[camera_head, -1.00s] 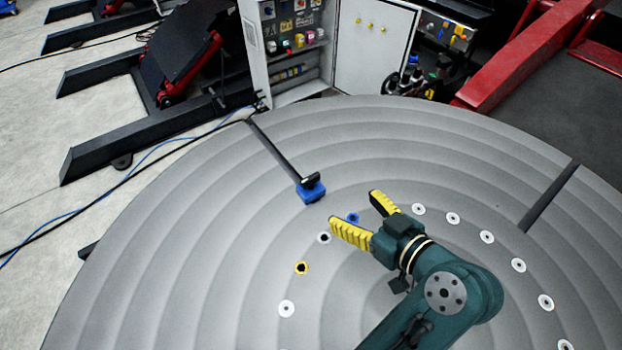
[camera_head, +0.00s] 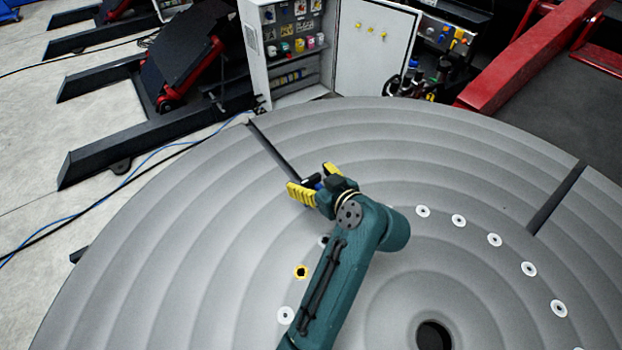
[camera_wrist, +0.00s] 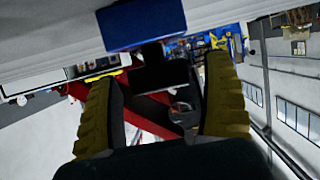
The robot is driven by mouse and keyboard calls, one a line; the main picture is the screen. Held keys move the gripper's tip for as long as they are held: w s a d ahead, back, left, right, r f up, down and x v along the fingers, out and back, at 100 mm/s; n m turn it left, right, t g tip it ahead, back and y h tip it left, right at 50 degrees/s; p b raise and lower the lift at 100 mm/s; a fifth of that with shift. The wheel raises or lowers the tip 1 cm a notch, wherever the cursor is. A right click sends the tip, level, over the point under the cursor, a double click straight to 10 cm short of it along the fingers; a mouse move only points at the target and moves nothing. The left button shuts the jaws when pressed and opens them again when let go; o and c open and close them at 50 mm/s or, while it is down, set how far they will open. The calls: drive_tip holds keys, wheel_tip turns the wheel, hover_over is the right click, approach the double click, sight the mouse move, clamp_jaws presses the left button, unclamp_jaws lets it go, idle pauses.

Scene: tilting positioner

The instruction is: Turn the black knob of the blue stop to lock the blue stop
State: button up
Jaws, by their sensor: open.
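The blue stop (camera_wrist: 140,26) shows at the top of the wrist view, against the grey disc. Its black knob (camera_wrist: 160,68) sticks out from it, between the two yellow fingers. My gripper (camera_wrist: 162,66) is open around the knob, with a gap visible on each side. In the head view my gripper (camera_head: 309,179) is at the inner end of the dark slot (camera_head: 272,150). The knob (camera_head: 309,182) shows between the fingers there, and most of the blue stop is hidden behind the gripper.
A second slot (camera_head: 555,195) lies at the right. An open control cabinet (camera_head: 375,50) stands beyond the far edge. The table around the stop is clear.

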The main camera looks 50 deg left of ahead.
drive_tip(key=c, duration=1.2)
drive_tip(key=shift+p, duration=0.35)
drive_tip(key=shift+d+m+t, duration=0.1)
drive_tip(key=shift+m+t, duration=0.2)
drive_tip(key=o, duration=1.2)
drive_tip(key=v, duration=1.2)
